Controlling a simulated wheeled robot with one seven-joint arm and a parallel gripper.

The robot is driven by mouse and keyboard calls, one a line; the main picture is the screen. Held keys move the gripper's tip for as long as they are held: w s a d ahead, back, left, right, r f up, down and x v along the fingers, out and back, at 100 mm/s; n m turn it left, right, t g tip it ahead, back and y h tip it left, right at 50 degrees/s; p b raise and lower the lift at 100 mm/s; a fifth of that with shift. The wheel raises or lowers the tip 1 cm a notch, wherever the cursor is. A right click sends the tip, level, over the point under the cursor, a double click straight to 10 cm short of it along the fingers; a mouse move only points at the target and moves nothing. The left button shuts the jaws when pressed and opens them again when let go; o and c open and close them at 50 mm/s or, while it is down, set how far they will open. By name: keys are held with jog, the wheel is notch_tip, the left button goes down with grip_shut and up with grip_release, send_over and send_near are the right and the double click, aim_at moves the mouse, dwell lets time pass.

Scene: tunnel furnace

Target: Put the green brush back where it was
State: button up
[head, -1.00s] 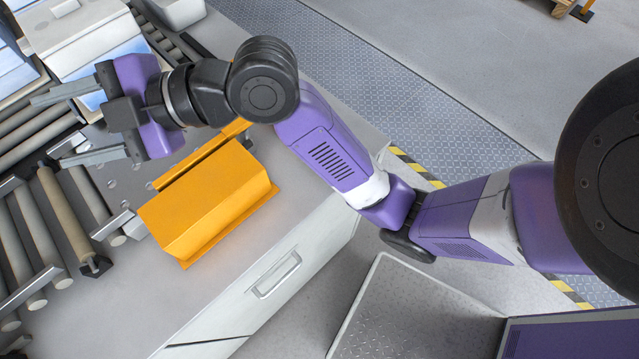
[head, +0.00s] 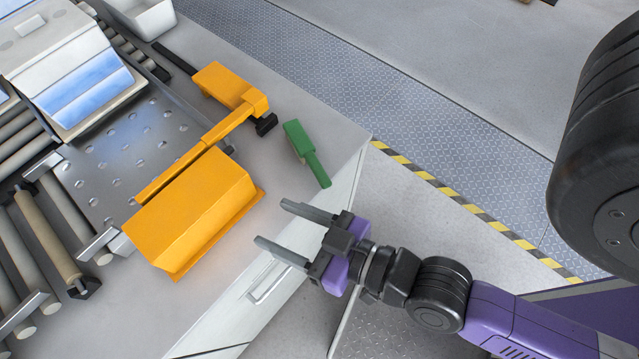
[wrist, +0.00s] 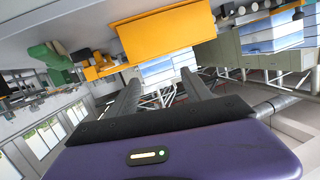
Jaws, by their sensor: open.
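The green brush (head: 305,152) lies on the grey bench top near its right edge, its handle pointing toward the lower right. It also shows in the wrist view at the upper left (wrist: 48,58). My gripper (head: 268,224) is open and empty.
An orange housing (head: 195,215) stands on the bench left of my gripper, with an orange arm-like device (head: 228,88) behind it. Rollers (head: 45,235) lie at the left. A white bin (head: 145,15) stands at the back. The bench top around the brush is clear.

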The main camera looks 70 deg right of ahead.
jog(key=s+d+n, duration=0.1)
jog(key=s+d, duration=0.2)
jog(key=s, duration=0.6)
jog(key=shift+s+d+r+n+g+y, duration=0.25)
jog(key=shift+d+n+g+y, duration=0.05)
jog(key=shift+n+y, duration=0.1)
jog(key=shift+f, duration=0.15)
